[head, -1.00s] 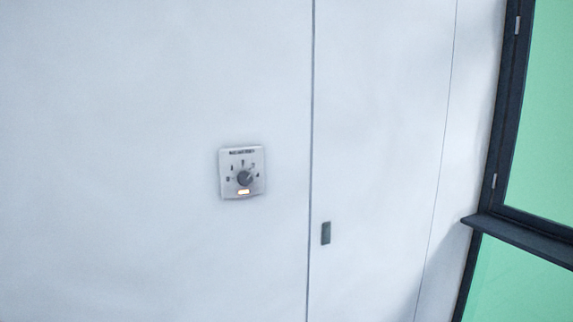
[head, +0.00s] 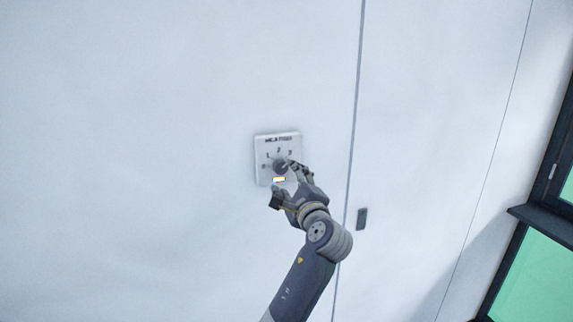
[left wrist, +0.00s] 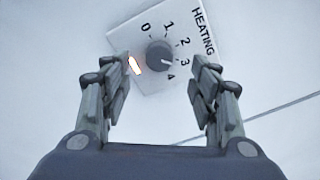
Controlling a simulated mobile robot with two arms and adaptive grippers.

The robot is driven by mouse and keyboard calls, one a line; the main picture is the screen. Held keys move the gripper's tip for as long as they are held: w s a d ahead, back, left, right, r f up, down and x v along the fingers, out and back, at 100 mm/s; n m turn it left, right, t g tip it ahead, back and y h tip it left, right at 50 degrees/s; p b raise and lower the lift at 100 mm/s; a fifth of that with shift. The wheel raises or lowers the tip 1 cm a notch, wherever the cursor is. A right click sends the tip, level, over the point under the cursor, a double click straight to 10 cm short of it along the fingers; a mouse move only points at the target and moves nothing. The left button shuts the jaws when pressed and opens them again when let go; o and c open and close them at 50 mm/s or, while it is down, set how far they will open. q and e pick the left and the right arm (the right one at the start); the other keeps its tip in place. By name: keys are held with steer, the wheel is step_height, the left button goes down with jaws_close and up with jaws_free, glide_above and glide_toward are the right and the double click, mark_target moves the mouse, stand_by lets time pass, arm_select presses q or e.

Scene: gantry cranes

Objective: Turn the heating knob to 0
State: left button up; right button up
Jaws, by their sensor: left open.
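The heating knob (left wrist: 158,54) is a small dark grey dial on a square white plate (left wrist: 152,22) marked HEATING, with the numbers 0 to 4. Its pale pointer mark faces the 3 and 4 side. In the head view the knob (head: 280,166) and plate (head: 264,150) are on the white wall, partly covered by my left gripper (head: 285,183). In the left wrist view my left gripper (left wrist: 163,75) is open, its fingers spread either side of the knob and apart from it. My right gripper is not in view.
A lit orange-white indicator (left wrist: 134,65) is on the plate below the knob. A small dark grey fitting (head: 362,218) is on the wall to the right, past a vertical seam. A dark-framed window (head: 545,215) is at the far right. The wall around the plate is bare.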

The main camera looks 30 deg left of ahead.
mark_target(281, 169)
arm_select(q)
steer(key=p+x, duration=0.2)
steer(key=x, duration=0.4)
steer(key=shift+w, duration=0.15)
steer(key=shift+w+a+f, duration=0.1)
steer(key=shift+w+a, duration=0.15)
steer(key=shift+a, duration=0.15)
steer(key=c, duration=1.1)
